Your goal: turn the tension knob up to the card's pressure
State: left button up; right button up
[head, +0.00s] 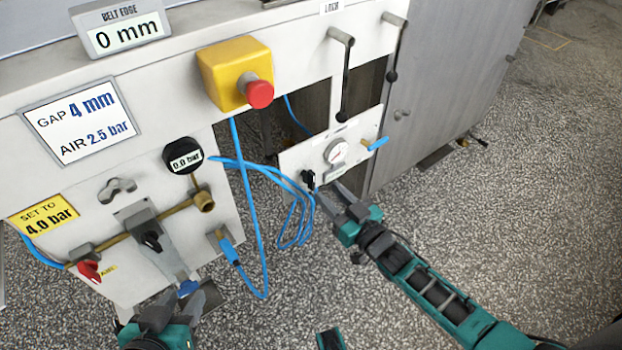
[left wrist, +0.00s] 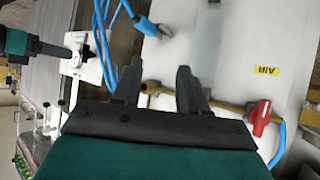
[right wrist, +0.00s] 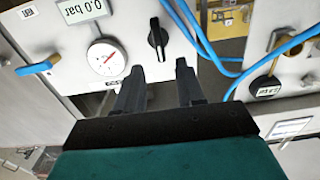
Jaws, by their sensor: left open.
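A small white panel (head: 290,160) carries a round gauge (head: 337,151) and a black knob (head: 308,179). In the right wrist view the knob (right wrist: 158,38) stands ahead of and between the fingertips, apart from them; a display (right wrist: 84,8) there reads 0.0 bar. My right gripper (head: 338,192) is open and empty just below this knob. The white card (head: 80,121) reads GAP 4 mm, AIR 2.5 bar; a yellow card (head: 43,216) reads SET TO 4.0 bar. My left gripper (left wrist: 158,85) is open and empty, low before the left panel.
Blue hoses (head: 262,250) hang between the panels. A red stop button (head: 259,94) sits above. Speckled floor at right is clear.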

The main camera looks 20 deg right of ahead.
aim_at(314, 179)
jog(key=b+x, duration=0.2)
jog(key=x, duration=0.5)
jog(key=shift+w+a+f, duration=0.1)
jog(key=shift+w+a, duration=0.05)
jog(key=shift+w, duration=0.15)
jog(key=shift+c, duration=0.3)
jog(key=c, duration=0.6)
